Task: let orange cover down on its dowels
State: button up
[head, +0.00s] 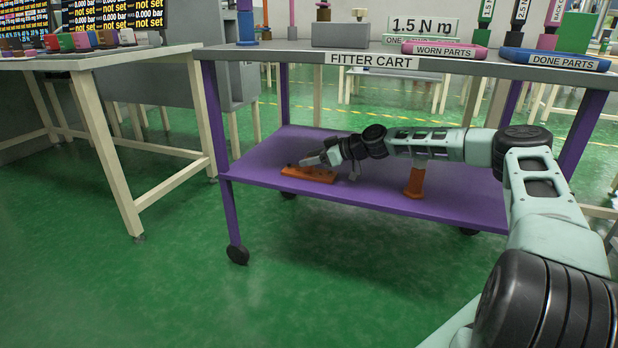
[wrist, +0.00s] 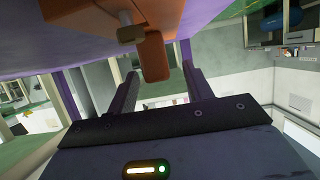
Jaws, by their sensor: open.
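A flat orange piece (head: 308,174) lies on the purple lower shelf of the cart, just under the front end of my arm. Its dark details are too small to tell. My gripper (head: 325,162) is low over the shelf, beside and above this piece. In the wrist view my gripper's two fingers (wrist: 158,88) stand apart, with an orange block (wrist: 155,60) showing near and between their tips; contact cannot be told. An orange surface (wrist: 88,12) with a pale peg and a brown end piece fills the top there. I cannot tell which orange part is the cover.
An upright orange block (head: 415,182) stands on the purple shelf (head: 262,150) under my forearm. The cart's grey top (head: 300,58) is close above my arm, and purple legs bound the shelf. A workbench (head: 90,62) stands at left. The green floor in front is clear.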

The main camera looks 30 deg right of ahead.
jog(key=shift+b+x, duration=0.45)
jog(key=shift+x, duration=1)
jog(key=shift+d, duration=0.1)
jog(key=c, duration=1.1)
grip_shut()
jog(key=shift+w+r, duration=0.1)
